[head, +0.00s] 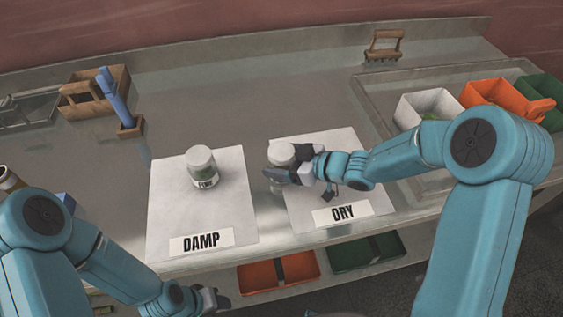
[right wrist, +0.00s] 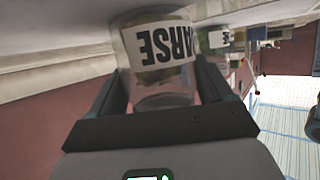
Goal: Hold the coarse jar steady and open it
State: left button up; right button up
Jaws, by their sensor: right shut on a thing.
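The coarse jar (head: 281,152) stands upright on the white DRY mat (head: 345,165), and its pale top shows above my right gripper (head: 284,171). My right gripper is shut around the jar's side. In the right wrist view the clear jar (right wrist: 160,70) is between the two dark fingers, its label upside down and reading "ARSE"; the rest of the word is hidden. My left gripper (head: 208,298) is low at the front edge of the bench, away from the jar; its fingers are too small to read.
A second white-lidded jar (head: 202,166) stands on the DAMP mat (head: 172,215). A wooden holder with blue tools (head: 127,122) is at the left. White (head: 428,105), orange (head: 495,95) and green bins (head: 540,90) stand at the right.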

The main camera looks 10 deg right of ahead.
jog(key=shift+w+r, duration=0.15)
jog(key=shift+r, duration=0.4)
notch_tip(320, 180, up, 19)
jog(key=p, duration=0.5)
jog(key=o, duration=0.4)
jog(key=c, duration=0.8)
